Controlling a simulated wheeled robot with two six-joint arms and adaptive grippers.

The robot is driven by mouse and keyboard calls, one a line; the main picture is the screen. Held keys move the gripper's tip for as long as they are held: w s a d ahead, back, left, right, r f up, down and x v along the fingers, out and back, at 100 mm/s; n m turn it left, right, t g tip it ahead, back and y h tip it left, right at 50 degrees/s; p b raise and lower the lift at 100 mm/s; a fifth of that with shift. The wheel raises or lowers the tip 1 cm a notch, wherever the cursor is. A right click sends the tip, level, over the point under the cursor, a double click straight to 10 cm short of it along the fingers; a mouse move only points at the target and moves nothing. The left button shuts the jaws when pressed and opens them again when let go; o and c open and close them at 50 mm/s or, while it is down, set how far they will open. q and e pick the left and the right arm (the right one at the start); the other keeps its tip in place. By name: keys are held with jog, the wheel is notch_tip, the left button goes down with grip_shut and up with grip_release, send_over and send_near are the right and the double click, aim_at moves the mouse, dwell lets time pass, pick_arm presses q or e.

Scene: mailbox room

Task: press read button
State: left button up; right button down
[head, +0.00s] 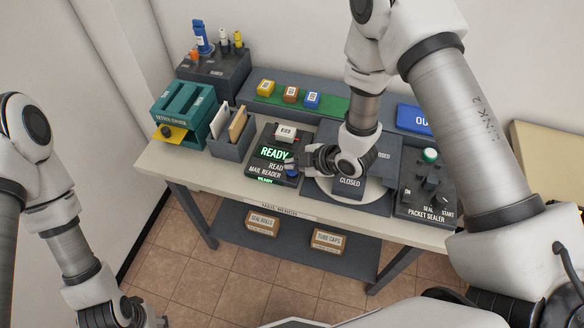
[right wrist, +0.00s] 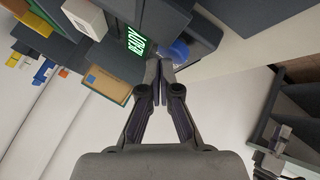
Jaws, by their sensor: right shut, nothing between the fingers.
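The screen also shows in the right wrist view (right wrist: 137,41). A blue round button (head: 292,173) sits beside the READ label, partly hidden by my right gripper. The blue button shows just beyond the fingertips in the right wrist view (right wrist: 179,50). My right gripper (head: 290,161) is shut and empty, its tips close to the button; I cannot tell whether they touch. My left gripper (head: 150,321) is cut off at the bottom edge.
A small white box (head: 286,132) sits atop the reader. A letter holder (head: 230,133) and teal letter gauge (head: 183,108) stand to its left. The scale with CLOSED bins (head: 350,183) and packet sealer (head: 428,190) are to the right. Colored blocks (head: 290,94) lie behind.

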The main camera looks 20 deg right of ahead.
jog(key=shift+f+b, duration=0.35)
jog(key=shift+f, duration=0.1)
jog(key=shift+r, duration=0.15)
dwell(0.4)
jog(key=shift+r+p, duration=0.7)
jog(key=shift+r, duration=0.1)
jog(key=shift+r, duration=0.1)
notch_tip(320, 180, up, 5)
jog(key=p, duration=0.3)
jog(key=shift+p, duration=0.35)
